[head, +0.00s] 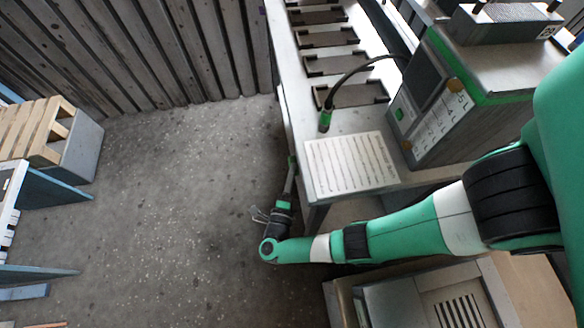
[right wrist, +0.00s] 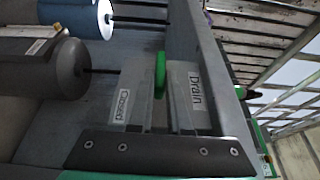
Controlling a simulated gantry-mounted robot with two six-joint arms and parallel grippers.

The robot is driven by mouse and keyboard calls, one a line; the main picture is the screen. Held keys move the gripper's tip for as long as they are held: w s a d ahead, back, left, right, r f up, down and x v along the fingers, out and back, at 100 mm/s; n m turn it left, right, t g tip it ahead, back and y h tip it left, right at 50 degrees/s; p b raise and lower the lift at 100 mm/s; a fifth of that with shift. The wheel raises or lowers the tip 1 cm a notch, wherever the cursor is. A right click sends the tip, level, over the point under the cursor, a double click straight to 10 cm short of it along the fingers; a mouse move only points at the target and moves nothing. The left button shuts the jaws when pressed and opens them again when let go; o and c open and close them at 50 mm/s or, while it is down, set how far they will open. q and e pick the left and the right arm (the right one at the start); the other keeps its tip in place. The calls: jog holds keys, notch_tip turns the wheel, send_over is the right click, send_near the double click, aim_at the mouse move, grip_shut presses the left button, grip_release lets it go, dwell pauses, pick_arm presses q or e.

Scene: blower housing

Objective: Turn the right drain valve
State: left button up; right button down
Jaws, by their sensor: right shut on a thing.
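The drain valve's green handle (right wrist: 160,72) shows upright in the middle of the right wrist view, against a grey panel. A "Closed" label (right wrist: 122,106) is on its left and a "Drain" label (right wrist: 195,91) on its right. My right gripper (right wrist: 161,92) is shut on the handle, with one grey finger on each side of it. In the head view my right gripper (head: 291,170) reaches up to the bench's left side, and a small bit of green shows at its tip. The valve's stem is hidden. My left gripper is not in view.
The grey bench (head: 293,100) carries slotted trays, a white slatted plate (head: 350,163) and a green-edged control box (head: 445,115) with a cable. In the right wrist view, a dark cylinder (right wrist: 45,70) and a blue one (right wrist: 80,15) lie left of the valve. Open floor (head: 180,210) lies left of the bench.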

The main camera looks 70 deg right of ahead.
jog(key=c, duration=0.9)
grip_release()
jog(key=shift+o, duration=0.2)
